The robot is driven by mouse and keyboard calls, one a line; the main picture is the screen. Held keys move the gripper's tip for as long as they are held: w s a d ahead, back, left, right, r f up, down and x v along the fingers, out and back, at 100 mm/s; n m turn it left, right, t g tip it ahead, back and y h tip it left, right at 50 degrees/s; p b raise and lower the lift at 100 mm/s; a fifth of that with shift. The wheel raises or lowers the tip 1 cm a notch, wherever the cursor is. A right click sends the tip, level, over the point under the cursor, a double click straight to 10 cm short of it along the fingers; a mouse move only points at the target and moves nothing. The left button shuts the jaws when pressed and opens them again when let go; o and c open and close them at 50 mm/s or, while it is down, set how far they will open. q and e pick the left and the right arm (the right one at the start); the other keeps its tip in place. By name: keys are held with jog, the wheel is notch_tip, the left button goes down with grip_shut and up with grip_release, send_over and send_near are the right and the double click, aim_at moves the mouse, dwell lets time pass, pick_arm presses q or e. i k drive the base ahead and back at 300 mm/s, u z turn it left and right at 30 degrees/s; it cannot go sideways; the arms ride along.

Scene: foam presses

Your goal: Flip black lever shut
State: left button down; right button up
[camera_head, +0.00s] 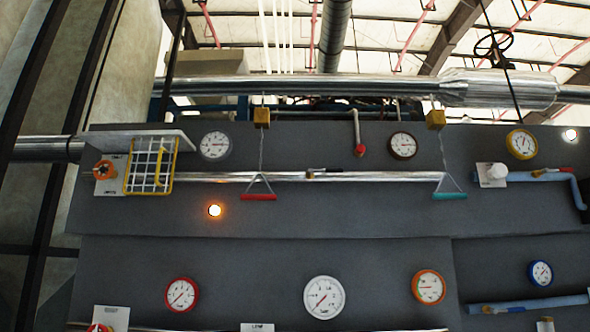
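A small black lever (326,170) sits on the silver horizontal pipe (385,177) in the middle of the upper grey panel. Its handle points right and lies nearly along the pipe. It is small in the view, so its exact angle is hard to read. Another small dark lever with a reddish part (552,171) sits on the blue pipe (578,190) at the right. Neither of my grippers is in view.
Red and teal pull handles (258,197) (449,196) hang from yellow blocks. Several round gauges (324,297) and a lit orange lamp (215,210) are on the panels.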

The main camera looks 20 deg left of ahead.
aim_at(327, 170)
jog(key=u, duration=0.3)
jog(key=i, duration=1)
jog(key=z, duration=0.75)
